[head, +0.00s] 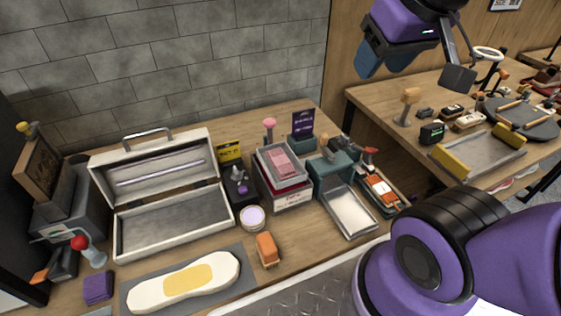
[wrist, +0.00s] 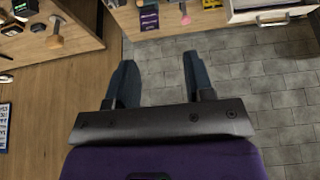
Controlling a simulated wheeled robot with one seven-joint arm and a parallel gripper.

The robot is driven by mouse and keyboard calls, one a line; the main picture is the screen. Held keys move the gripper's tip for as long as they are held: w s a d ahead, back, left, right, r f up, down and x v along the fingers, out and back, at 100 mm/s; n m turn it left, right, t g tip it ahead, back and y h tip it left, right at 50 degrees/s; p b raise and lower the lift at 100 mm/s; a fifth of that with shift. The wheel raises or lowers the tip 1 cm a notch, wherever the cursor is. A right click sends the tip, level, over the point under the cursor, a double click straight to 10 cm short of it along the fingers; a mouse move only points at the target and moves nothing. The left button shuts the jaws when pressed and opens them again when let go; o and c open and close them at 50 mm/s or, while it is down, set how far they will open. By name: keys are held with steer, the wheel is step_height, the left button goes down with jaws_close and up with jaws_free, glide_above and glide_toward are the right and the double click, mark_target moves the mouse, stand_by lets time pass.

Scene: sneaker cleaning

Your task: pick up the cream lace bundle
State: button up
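My gripper (head: 414,68) is raised high at the top right of the head view, above the right-hand table. Its two fingers are wide apart with nothing between them, and the wrist view also shows the gripper (wrist: 159,82) open and empty. A small pale item (head: 468,121) on the right-hand table looks like the cream lace bundle, but it is too small to be sure. It lies well below my gripper, beside a similar small dark-and-pale item (head: 452,112). I cannot pick out the bundle in the wrist view.
A grey tray (head: 480,158) with yellow blocks lies at that table's front. A wooden-handled tool (head: 409,104) stands at its left, a round dark board (head: 525,118) at its right. The left bench holds an open metal case (head: 172,226) and a shoe sole (head: 150,294). A gap separates the tables.

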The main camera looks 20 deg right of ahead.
steer(key=shift+o, duration=0.8)
steer(key=w+a+f+g, duration=0.1)
steer(key=w+f, duration=0.2)
steer(key=w, duration=0.3)
steer(key=shift+w, duration=0.3)
steer(key=g, duration=0.4)
glide_above(281, 159)
steer(key=f, duration=2.6)
steer(key=shift+s+a+f, duration=0.2)
steer(key=shift+a+f, duration=0.05)
steer(key=shift+f, duration=0.05)
steer(key=shift+w+d+f, duration=0.15)
steer(key=shift+f, duration=2.55)
steer(key=c, duration=0.6)
